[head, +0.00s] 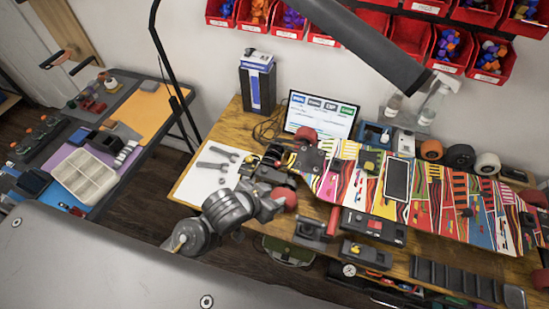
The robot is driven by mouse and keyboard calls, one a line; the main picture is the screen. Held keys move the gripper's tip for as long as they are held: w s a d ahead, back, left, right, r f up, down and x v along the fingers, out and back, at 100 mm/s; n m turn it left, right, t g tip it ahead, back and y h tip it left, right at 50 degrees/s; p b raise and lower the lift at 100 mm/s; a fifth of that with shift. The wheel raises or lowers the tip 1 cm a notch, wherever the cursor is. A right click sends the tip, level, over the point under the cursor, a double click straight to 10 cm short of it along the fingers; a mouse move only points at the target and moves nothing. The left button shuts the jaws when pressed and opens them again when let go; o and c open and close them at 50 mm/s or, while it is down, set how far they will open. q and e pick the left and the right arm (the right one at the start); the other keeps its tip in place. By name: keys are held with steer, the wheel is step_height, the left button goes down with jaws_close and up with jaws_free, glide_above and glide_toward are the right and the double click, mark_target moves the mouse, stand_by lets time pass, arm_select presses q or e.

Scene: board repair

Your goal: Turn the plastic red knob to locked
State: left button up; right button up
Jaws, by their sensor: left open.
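A small black-and-red device (374,227) lies on the wooden bench in front of the colourful skateboard deck (440,196). Red parts show on its top, but I cannot make out for certain which one is the red knob or how it is turned. My left gripper (277,160) is open at the left end of the deck, among dark parts near two red wheels (306,133). It is left of the device and apart from it. Its fingertips are hard to separate from the dark parts behind. My right gripper is not in view.
A black box with a yellow part (367,255) and a grey vise-like block (313,231) sit at the bench's front edge. White paper with wrenches (211,165) lies at left. A screen (320,113) and bottles stand behind. A dark beam (365,42) hangs overhead.

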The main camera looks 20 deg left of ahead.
arm_select(q)
steer(key=w+d+r+m+g+h, duration=0.15)
steer(key=d+r+m+h, duration=0.3)
steer(key=d, duration=0.45)
steer(key=w+d+r+m+h, duration=0.3)
steer(key=d+m, duration=0.2)
steer(key=d, duration=0.3)
steer(key=m+g+y, duration=0.1)
steer(key=g+y, duration=0.5)
steer(key=y, duration=0.1)
glide_toward(277, 163)
steer(key=p+x, duration=0.3)
steer(key=x, duration=0.4)
steer(key=shift+d+f, duration=0.15)
steer(key=shift+f, duration=0.4)
jaws_close()
